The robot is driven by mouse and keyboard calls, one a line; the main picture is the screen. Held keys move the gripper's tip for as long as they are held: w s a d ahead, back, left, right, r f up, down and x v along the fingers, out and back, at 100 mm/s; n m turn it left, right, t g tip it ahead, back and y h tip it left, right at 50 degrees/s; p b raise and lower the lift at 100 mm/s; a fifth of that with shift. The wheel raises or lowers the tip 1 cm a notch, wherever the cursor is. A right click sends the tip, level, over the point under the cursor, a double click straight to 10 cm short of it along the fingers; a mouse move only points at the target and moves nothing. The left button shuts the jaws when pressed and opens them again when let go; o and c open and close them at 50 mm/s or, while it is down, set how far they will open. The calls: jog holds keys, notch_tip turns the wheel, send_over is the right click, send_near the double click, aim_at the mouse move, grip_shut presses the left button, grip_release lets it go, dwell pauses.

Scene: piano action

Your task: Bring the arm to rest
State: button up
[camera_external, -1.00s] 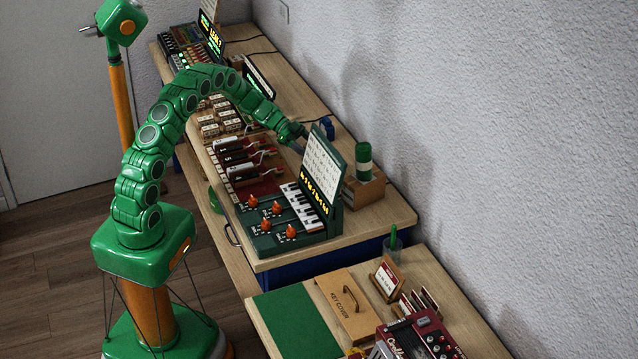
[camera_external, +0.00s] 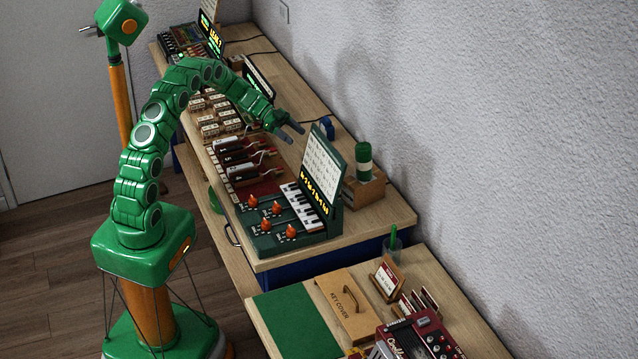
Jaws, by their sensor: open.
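My green segmented arm arches from its base on the left over the long wooden workbench. My gripper (camera_external: 294,130) is open and empty, with its two grey fingers apart. It hangs in the air above the bench, up and to the left of the music sheet panel (camera_external: 322,161) on the green keyboard unit (camera_external: 290,222). It appears apart from everything around it.
Black modules with wires (camera_external: 241,158) and rows of small blocks (camera_external: 218,118) lie below the arm. A green cylinder (camera_external: 363,160) stands in a wooden block near the wall. A nearer table holds a key cover (camera_external: 345,308) and a red device (camera_external: 420,338).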

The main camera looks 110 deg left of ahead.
dwell(0.5)
jog(key=w+r+y, duration=0.7)
jog(key=w+r, duration=0.9)
jog(key=w, duration=0.3)
jog(key=w+d+r+n+g+y, duration=0.3)
jog(key=d+r+g+y, duration=0.1)
jog(key=d+r, duration=0.7)
jog(key=s+d+g, duration=0.1)
jog(key=d, duration=0.3)
jog(key=s+d+g, duration=0.1)
jog(key=d, duration=0.3)
jog(key=s+d+n+g, duration=0.1)
jog(key=s+d, duration=0.1)
jog(key=d, duration=0.2)
jog(key=shift+s+f, duration=0.1)
jog(key=shift+f, duration=0.2)
jog(key=s+d+f+g+h, duration=0.2)
jog(key=s+d+f, duration=0.1)
jog(key=s+d, duration=0.6)
jog(key=s+d+f+g+h, duration=0.3)
jog(key=s+d, duration=0.6)
jog(key=d, duration=0.9)
jog(key=s+d+f+m+g+h, duration=0.1)
jog(key=s+d+f+g+h, duration=0.1)
jog(key=s+d, duration=0.7)
jog(key=d+f, duration=0.1)
jog(key=d, duration=0.3)
jog(key=shift+s+d+f+g+h, duration=0.2)
jog(key=shift+s+d+g+h, duration=0.1)
jog(key=shift+s+d+h, duration=0.1)
